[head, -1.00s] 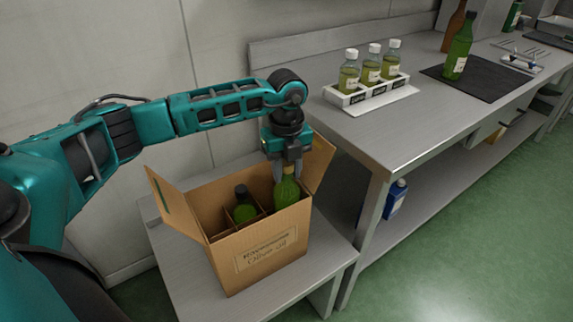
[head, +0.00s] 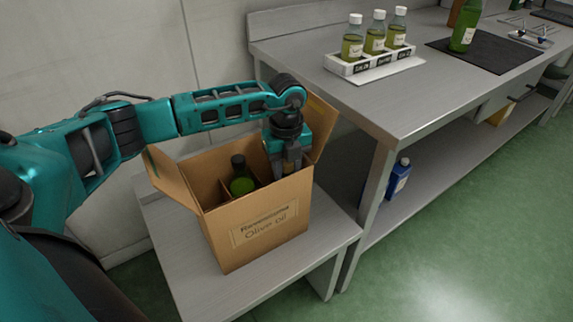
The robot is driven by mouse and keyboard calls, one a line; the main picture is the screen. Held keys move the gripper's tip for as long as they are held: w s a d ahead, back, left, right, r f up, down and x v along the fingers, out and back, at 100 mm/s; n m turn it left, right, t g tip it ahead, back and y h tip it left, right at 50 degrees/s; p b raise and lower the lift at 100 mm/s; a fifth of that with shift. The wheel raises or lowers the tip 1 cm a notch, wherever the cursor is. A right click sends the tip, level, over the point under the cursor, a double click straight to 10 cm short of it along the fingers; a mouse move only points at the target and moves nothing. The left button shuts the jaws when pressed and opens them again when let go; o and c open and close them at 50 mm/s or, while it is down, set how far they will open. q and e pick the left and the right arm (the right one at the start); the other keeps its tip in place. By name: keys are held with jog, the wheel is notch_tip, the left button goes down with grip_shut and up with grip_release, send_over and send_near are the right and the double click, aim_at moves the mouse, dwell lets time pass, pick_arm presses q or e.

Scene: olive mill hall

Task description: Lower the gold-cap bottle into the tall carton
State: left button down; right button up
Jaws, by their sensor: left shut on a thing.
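The tall carton (head: 262,228) stands open on a low metal table, its flaps spread and its front marked "Olive oil". A dark-capped green bottle (head: 241,178) stands inside it, left of my gripper, with a cardboard divider beside it. My left gripper (head: 286,168) points down into the right part of the carton, its fingers at about rim height. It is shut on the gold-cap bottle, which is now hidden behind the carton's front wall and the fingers. My right gripper is not in view.
The low table (head: 290,275) has bare room in front of the carton. A higher steel bench (head: 400,100) stands close on the right, with a white rack (head: 372,62) of three small bottles. A blue container (head: 398,178) is on its lower shelf.

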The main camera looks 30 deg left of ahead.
pick_arm(q)
jog(key=shift+f, duration=0.1)
dwell(0.3)
jog(key=c, duration=0.8)
grip_release()
jog(key=shift+o, duration=0.6)
jog(key=shift+s+f, duration=0.1)
jog(key=shift+f, duration=0.05)
jog(key=shift+r, duration=0.5)
notch_tip(320, 180, up, 12)
jog(key=p, duration=0.1)
